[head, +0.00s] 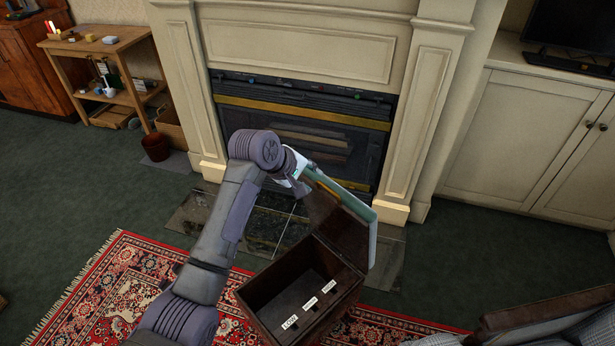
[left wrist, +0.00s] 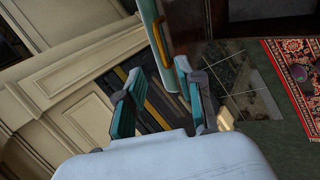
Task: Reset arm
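My left arm reaches in from the bottom left of the head view. Its gripper (head: 301,183) is beside the raised lid (head: 373,245) of a dark wooden box (head: 258,312). In the left wrist view the gripper's two fingers (left wrist: 160,92) stand apart with nothing between them. The pale teal lid edge (left wrist: 151,22), with a brass-coloured handle, is just beyond the fingers; I cannot tell whether the right-hand finger touches it. The box is open, with several small white labels inside and no other contents showing. My right gripper is not in view.
A fireplace (head: 315,133) with a cream surround stands behind the box, over a dark tiled hearth (head: 195,222). A patterned red rug (head: 105,285) lies in front. A wooden shelf unit (head: 103,44) is at left, a cream cabinet (head: 515,130) at right.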

